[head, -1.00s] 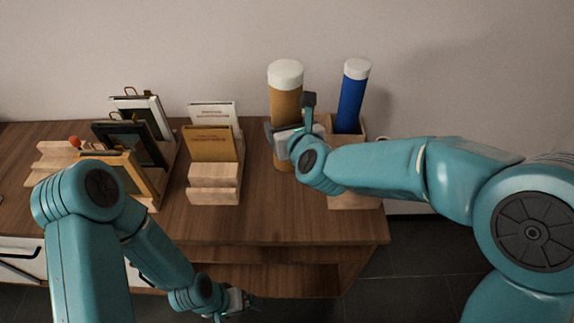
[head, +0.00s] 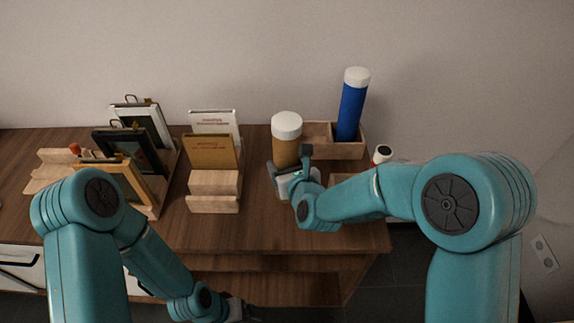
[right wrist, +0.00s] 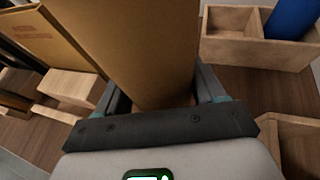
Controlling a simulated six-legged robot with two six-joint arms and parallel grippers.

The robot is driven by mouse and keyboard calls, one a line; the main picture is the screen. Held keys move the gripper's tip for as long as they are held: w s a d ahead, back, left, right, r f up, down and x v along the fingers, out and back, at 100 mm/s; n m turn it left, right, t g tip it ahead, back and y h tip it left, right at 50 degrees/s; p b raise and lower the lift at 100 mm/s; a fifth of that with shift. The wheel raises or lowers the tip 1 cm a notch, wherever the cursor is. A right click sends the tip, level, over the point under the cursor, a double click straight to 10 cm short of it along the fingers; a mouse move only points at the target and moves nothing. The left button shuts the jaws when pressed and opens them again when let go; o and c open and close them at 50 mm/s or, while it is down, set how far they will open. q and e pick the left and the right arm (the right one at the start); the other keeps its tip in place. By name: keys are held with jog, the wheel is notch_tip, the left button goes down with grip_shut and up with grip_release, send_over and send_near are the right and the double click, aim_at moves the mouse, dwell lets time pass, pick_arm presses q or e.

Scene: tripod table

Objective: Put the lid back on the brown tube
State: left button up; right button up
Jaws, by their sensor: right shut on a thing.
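The brown tube (head: 286,152) has a white cap (head: 287,122) on its top end and is upright at the middle of the table. My right gripper (head: 289,168) is shut around the tube below the cap. In the right wrist view the tube (right wrist: 150,50) fills the space between the fingers. Whether its base touches the table I cannot tell. My left gripper (head: 238,309) hangs low at the bottom of the head view, off the table's front, with nothing visible in it; its finger state is unclear.
A blue tube with a white cap (head: 351,105) leans in a wooden box (head: 318,138) behind right. A white-topped red object (head: 382,154) is partly hidden by my right arm. Wooden holders with booklets (head: 212,150) and picture frames (head: 124,155) stand left.

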jog(key=shift+f, duration=0.1)
jog(key=shift+f, duration=0.15)
jog(key=o, duration=1.5)
jog(key=shift+r, duration=0.35)
jog(key=b+v, duration=0.1)
jog(key=v, duration=1.1)
jog(key=shift+f+b, duration=0.15)
jog(key=shift+b, duration=0.25)
